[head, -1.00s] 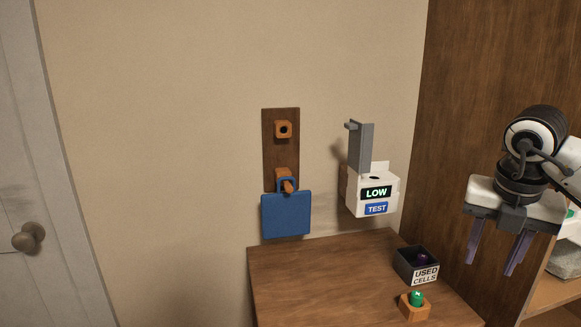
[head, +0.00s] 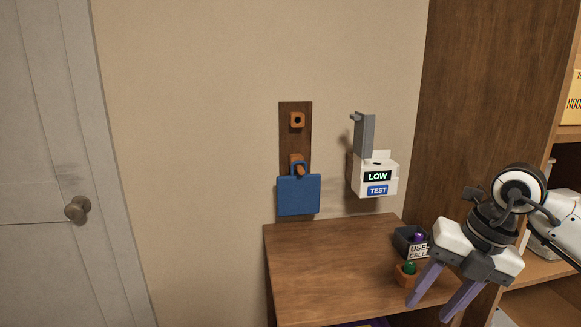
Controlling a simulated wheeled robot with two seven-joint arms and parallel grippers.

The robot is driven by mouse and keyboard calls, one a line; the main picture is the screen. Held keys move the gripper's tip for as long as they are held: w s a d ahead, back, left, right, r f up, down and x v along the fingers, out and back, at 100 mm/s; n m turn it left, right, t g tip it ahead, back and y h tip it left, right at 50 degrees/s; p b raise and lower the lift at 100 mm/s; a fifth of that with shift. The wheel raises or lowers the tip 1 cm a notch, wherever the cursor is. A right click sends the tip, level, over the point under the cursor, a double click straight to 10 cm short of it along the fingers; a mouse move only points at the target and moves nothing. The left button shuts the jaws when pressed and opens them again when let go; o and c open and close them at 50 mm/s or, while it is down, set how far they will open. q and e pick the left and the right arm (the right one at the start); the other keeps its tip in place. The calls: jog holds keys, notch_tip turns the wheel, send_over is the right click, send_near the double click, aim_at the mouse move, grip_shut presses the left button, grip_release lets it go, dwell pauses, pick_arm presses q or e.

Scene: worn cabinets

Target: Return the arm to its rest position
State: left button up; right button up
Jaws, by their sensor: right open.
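My right gripper (head: 432,302) is at the lower right, in front of the wooden counter's right end. Its two purple fingers are apart and point down, with nothing between them. Its white and black wrist leads to my arm at the right edge. The fingers appear close to the orange holder with a green cell (head: 410,268) and partly overlap it in the picture. My left gripper is not in view.
A white tester (head: 373,176) reading LOW hangs on the wall. A used cells box (head: 408,243) holds a purple cell. A blue plate (head: 298,195) hangs from a peg board (head: 296,133). The counter's (head: 325,265) left and middle are clear. Shelves stand at right, a grey door (head: 50,150) at left.

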jog(key=s+a+m+t+y, duration=0.25)
jog(key=a+y, duration=0.55)
jog(key=a, duration=0.4)
jog(key=s+a+m+t+y, duration=0.1)
jog(key=a+m+t+y, duration=0.25)
jog(key=a+y, duration=0.7)
jog(key=d+f+m+t+h, duration=0.4)
jog(key=f+m+h, duration=0.3)
jog(key=f+m, duration=0.15)
jog(key=d+f+m+t+h, duration=0.4)
jog(key=f+m+h, duration=0.4)
jog(key=m, duration=0.2)
jog(key=s+d+f+m+g+h, duration=0.1)
jog(key=s+f+m+g+h, duration=0.1)
jog(key=s+f, duration=0.6)
jog(key=s+d+f+m+g+h, duration=0.2)
jog(key=s+f+g, duration=0.3)
jog(key=s+f, duration=0.3)
notch_tip(320, 180, down, 3)
jog(key=shift+s+d+r+m+g, duration=0.1)
jog(key=shift+s+d+m+g, duration=0.05)
jog(key=shift+s+m+g, duration=0.15)
